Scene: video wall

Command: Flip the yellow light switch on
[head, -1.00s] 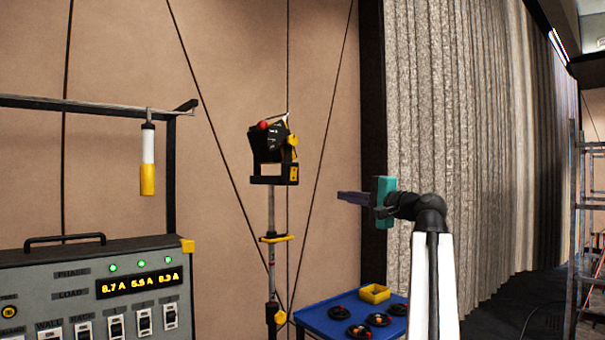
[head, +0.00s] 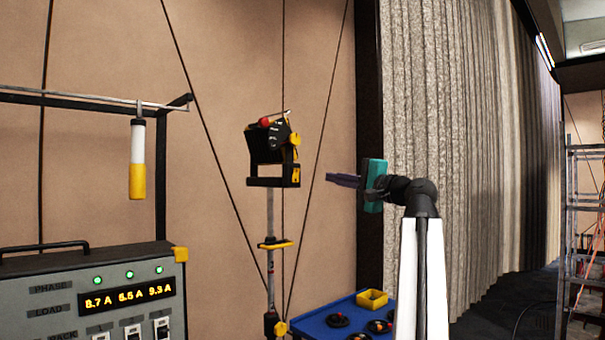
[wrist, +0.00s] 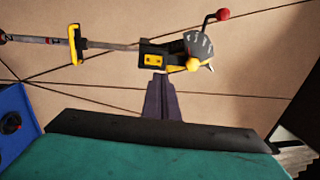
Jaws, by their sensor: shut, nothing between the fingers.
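A black head unit (head: 266,150) stands on a thin pole, with a red ball on a lever and yellow parts. A small yellow plate (head: 296,174) on its lower right side may be the yellow light switch; I cannot tell for certain. In the wrist view the yellow plate (wrist: 152,58) sits just beyond the fingertips, beside a yellow knob (wrist: 194,65) and a dial. My gripper (head: 330,179) points left, shut and empty, to the right of the unit with a gap in the picture. My gripper also shows in the wrist view (wrist: 158,82).
A grey power panel (head: 95,300) with lit readouts and white switches stands at lower left. A white and yellow cylinder (head: 137,160) hangs from a rail above it. A blue table (head: 318,325) with a yellow bin and black dishes is below. Grey curtains and a ladder stand right.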

